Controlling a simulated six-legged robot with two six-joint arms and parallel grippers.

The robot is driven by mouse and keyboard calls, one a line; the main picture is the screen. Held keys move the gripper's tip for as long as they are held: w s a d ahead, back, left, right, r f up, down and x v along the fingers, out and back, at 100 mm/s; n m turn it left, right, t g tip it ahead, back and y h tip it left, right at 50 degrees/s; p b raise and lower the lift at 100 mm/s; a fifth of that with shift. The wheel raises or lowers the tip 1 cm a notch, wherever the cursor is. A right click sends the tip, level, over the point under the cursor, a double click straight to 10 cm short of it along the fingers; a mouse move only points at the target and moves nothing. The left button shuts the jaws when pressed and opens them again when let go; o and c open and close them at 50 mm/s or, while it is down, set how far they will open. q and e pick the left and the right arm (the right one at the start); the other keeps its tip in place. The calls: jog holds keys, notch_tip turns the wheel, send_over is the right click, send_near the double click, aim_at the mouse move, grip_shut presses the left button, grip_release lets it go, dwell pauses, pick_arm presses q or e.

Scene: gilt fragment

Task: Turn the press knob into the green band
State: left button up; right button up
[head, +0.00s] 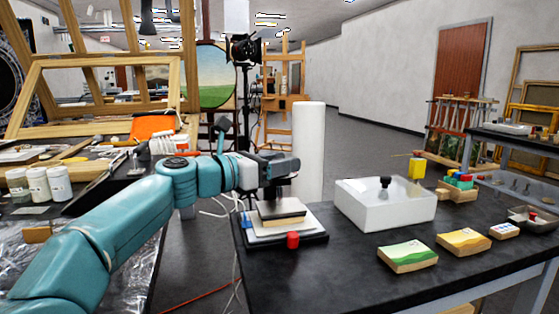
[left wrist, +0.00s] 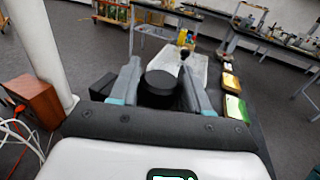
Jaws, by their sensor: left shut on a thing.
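The press (head: 290,228) stands at the left end of the black table, a low stack of dark, white and cream plates with a small red piece (head: 292,240) at its front. My left gripper (head: 273,188) is over the top of the stack, pointing down. In the left wrist view its two fingers (left wrist: 160,92) stand on either side of a round black knob (left wrist: 160,82) and are shut on it. I cannot make out a green band or the knob's angle on the press. My right gripper is not in view.
A white box (head: 372,212) with a black knob on its lid stands right of the press. Painted blocks, one green (head: 408,257) and one yellow (head: 463,243), lie near the table's front edge. A white column (head: 308,150) rises behind the press.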

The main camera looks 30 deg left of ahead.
pick_arm(q)
jog(key=shift+m+h, duration=0.4)
jog(key=shift+h, duration=0.2)
jog(key=shift+g, duration=0.3)
jog(key=o, duration=0.9)
jog(key=shift+o, duration=0.2)
jog(key=p+v, duration=0.2)
jog(key=v, duration=1.4)
jog(key=shift+s+a, duration=0.15)
jog(key=shift+f, duration=0.1)
